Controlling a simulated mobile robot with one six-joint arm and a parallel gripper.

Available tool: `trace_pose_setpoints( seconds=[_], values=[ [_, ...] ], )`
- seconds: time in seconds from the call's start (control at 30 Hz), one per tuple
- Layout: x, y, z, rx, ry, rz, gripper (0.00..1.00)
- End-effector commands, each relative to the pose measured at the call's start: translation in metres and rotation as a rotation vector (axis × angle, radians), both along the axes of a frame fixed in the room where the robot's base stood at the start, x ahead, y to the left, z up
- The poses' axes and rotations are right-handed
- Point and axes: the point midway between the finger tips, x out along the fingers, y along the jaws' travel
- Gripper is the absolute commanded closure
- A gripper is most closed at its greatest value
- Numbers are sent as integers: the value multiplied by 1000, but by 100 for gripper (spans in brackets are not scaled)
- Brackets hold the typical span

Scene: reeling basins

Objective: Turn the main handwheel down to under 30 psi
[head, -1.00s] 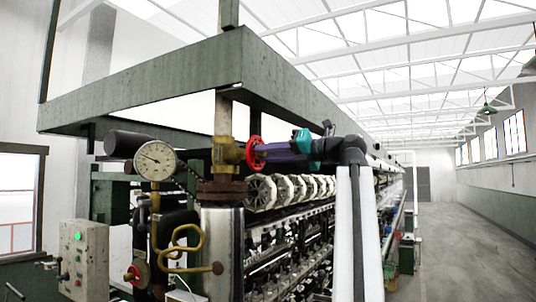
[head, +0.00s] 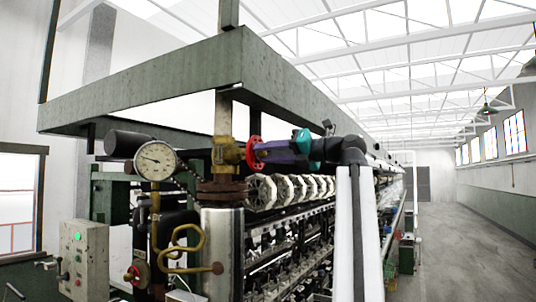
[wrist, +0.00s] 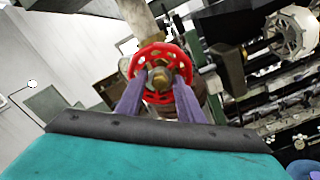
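The main handwheel (head: 254,153) is a red wheel on the brass valve at the top of the steel cylinder. In the wrist view it faces me (wrist: 158,55), with its hub near the middle. My gripper (head: 264,152) reaches it from the right. Its two purple fingers stand apart on either side of the hub (wrist: 160,88), with their tips at the wheel's face. The gap between them is clear, and I cannot tell whether they touch the rim or spokes. The round gauge (head: 156,159) has its needle pointing left and slightly up; its numbers are too small to read.
A second, smaller red wheel (head: 132,274) sits low on the left pipe. A grey control box (head: 84,262) with a green lamp stands at far left. The reeling machine (head: 290,235) runs back under a green overhead frame. The aisle floor (head: 455,250) at right is free.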

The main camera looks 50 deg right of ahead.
Motion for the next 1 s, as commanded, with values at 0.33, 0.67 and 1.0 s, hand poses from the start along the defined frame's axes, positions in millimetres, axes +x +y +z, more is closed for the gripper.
trace_pose_setpoints(
  seconds=[0.33, 0.67, 1.0],
  values=[
    [-17, -5, 0, 0, -1, -2, 66],
    [-48, -12, 0, -1, 0, -1, 66],
    [-69, -17, 0, 0, 0, 0, 66]
  ],
)
